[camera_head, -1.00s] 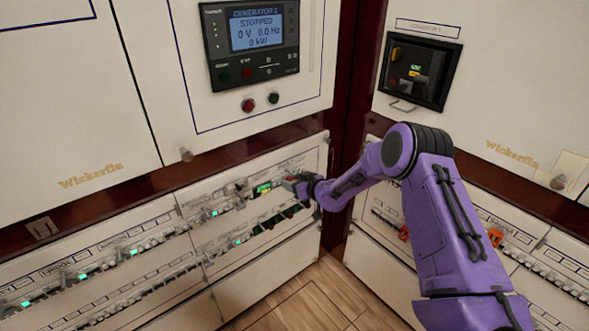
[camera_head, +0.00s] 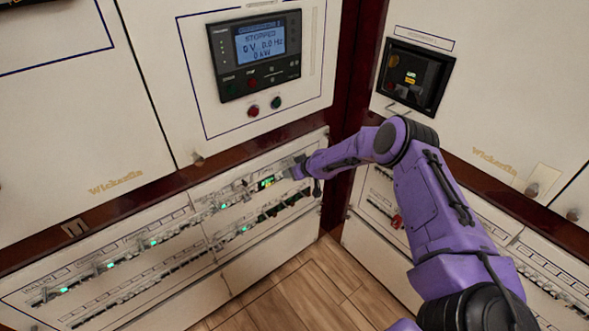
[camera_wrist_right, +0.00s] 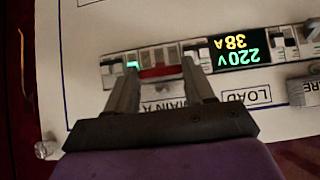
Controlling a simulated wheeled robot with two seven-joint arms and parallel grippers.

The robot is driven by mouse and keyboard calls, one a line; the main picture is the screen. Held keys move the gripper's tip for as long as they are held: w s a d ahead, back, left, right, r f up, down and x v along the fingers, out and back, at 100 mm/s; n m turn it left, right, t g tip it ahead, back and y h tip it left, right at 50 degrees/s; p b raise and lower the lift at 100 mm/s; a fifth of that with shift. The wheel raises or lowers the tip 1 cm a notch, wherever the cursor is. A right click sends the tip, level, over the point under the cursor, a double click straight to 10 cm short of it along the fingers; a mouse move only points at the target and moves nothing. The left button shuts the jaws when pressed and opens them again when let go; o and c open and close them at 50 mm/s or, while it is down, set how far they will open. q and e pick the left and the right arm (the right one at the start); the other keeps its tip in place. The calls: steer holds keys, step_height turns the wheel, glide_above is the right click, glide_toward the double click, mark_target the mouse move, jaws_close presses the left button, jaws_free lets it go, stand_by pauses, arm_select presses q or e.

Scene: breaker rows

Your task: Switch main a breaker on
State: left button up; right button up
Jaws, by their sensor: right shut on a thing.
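The main A breaker (camera_wrist_right: 158,72) is a pale switch with a red strip, upside down in the right wrist view. My right gripper (camera_wrist_right: 161,75) has a finger on each side of its red part and is shut on it. The MAIN A label (camera_wrist_right: 165,104) is partly hidden by the fingers. A small green light (camera_wrist_right: 133,64) glows by the left fingertip. In the head view, my right gripper (camera_head: 298,169) is at the right end of the upper breaker row and covers the breaker. My left gripper is not in view.
A lit meter (camera_wrist_right: 239,49) beside the breaker reads 220V and 38A. Breaker rows (camera_head: 150,243) with green lights run left along the panel. The generator display (camera_head: 262,45) above reads STOPPED. Another cabinet (camera_head: 500,100) stands at right. The wooden floor (camera_head: 300,290) is clear.

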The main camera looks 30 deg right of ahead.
steer(key=shift+a, duration=0.15)
steer(key=o, duration=1)
steer(key=shift+o, duration=0.2)
steer(key=shift+s+r, duration=0.2)
steer(key=v, duration=1)
steer(key=shift+b, duration=0.35)
steer(key=shift+r, duration=0.1)
